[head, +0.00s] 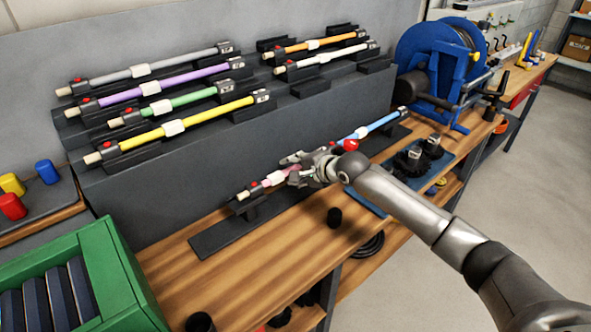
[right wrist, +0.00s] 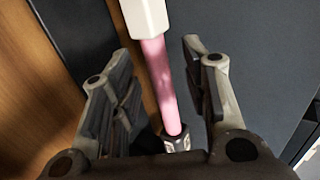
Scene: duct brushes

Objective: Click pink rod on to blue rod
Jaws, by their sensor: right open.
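The pink rod (head: 274,179) lies in a dark holder on the bench, its left end pale with a red button and a white sleeve. My right gripper (head: 291,170) is over its right part, open. In the right wrist view the pink rod (right wrist: 160,80) runs between the two open fingers (right wrist: 150,85), with the white sleeve (right wrist: 146,18) beyond the fingertips and a dark end collar close to the palm. The blue rod (head: 378,125) rests farther right in line with it, with a white sleeve. My gripper hides where the two rods face each other. My left gripper is not seen.
Gray, purple, green, yellow, orange and white rods rest on the stepped dark rack (head: 180,195) behind. A blue hose reel (head: 428,60) stands at the right. A green crate (head: 125,270) is front left.

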